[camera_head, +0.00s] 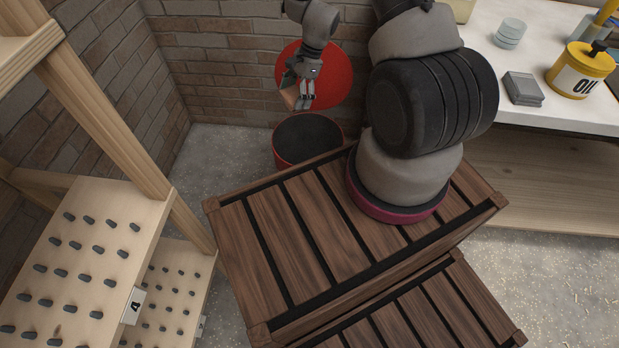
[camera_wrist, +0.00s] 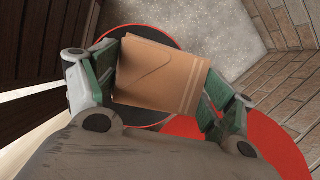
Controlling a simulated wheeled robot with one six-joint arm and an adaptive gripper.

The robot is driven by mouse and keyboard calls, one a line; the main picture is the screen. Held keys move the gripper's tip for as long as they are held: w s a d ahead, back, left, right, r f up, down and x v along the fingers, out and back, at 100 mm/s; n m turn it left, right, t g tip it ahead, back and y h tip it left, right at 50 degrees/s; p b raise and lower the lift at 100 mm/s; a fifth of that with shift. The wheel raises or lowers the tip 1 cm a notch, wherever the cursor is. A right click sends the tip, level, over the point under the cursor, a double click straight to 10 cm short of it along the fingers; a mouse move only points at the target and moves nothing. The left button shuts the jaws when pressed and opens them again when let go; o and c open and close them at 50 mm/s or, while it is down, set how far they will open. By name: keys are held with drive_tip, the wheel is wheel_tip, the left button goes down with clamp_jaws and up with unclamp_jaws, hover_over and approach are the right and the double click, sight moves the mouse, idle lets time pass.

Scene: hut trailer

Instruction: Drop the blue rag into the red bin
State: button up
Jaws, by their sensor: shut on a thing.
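My gripper (camera_head: 306,97) is shut on a tan, flat, folded thing like a stack of envelopes or cardboard (camera_wrist: 155,80). In the wrist view its fingers press on the thing's left and right sides. It hangs above the red bin (camera_head: 276,153), which has a dark inside and stands on the floor by the brick wall. The bin's round red lid (camera_head: 338,78) is raised behind my gripper. The wrist view shows part of the bin's red rim under the held thing. I cannot make out a blue rag in either view.
A slatted wooden crate (camera_head: 300,225) stands in front of the bin. A pegged wooden rack (camera_head: 75,250) is at the left. The white worktop (camera_head: 560,118) at the right holds a yellow oil can (camera_head: 580,72), a grey block (camera_head: 522,88) and a partly hidden bluish thing (camera_head: 588,28).

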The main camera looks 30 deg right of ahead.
drive_tip(key=s+d+f+m+t, duration=0.1)
drive_tip(key=d+f+m, duration=0.1)
drive_tip(key=f, duration=0.4)
drive_tip(key=s+d+f+m+t, duration=0.1)
drive_tip(key=s+d+f+m, duration=0.1)
drive_tip(key=f+m, duration=0.3)
drive_tip(key=shift+s+d+f+t+h, duration=0.35)
drive_tip(key=shift+d+f, duration=0.25)
drive_tip(key=shift+f, duration=0.2)
drive_tip(key=shift+w, duration=0.1)
drive_tip(key=o, duration=1.1)
drive_tip(key=shift+c, duration=0.2)
drive_tip(key=v, duration=0.7)
drive_tip(key=shift+r, duration=0.25)
